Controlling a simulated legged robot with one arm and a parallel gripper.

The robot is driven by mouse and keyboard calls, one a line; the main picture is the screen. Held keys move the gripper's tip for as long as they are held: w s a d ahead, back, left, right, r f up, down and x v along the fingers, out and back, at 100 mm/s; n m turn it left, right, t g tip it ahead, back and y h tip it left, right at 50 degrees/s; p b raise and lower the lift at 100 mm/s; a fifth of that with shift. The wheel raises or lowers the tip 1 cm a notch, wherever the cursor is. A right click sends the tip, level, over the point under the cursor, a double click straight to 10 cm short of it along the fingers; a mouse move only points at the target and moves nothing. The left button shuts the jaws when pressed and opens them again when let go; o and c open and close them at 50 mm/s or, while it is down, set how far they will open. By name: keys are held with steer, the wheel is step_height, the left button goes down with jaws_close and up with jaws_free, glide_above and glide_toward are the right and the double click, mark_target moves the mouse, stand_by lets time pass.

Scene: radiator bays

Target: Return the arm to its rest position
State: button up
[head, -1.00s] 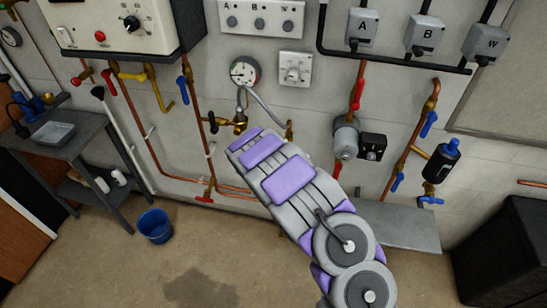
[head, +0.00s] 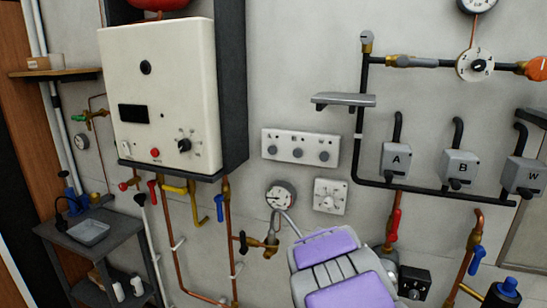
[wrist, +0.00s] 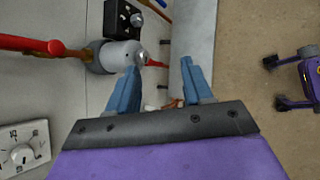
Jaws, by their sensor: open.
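My gripper (wrist: 158,88) shows in the wrist view with two blue fingers spread apart. It is open, and nothing is held between the fingers. Past the fingers are the grey wall, a pale grey shelf (wrist: 193,35) and the floor. My purple and grey arm shows at the bottom centre of the head view, in front of the lower pipes. The gripper itself is not visible in the head view.
A white boiler (head: 160,95) hangs on the wall at the left, above copper pipes with coloured valves. A pressure gauge (head: 280,196) and a white dial box (head: 330,196) sit near my arm. A grey pump (wrist: 118,55) is close to the left finger. A side table (head: 88,238) stands at lower left.

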steer(key=s+a+r+m+g+y+b, duration=0.1)
steer(key=s+r+m+g+y, duration=0.15)
steer(key=s+m, duration=1)
steer(key=s+a+m+g+y+b, duration=0.1)
steer(key=s+a+y, duration=0.2)
steer(key=s, duration=1)
steer(key=s+a+f+m+g+y+b, duration=0.1)
steer(key=s+a+y, duration=0.2)
steer(key=s+a, duration=0.6)
steer(key=s, duration=0.4)
steer(key=shift+a, duration=0.2)
steer(key=shift+c, duration=0.2)
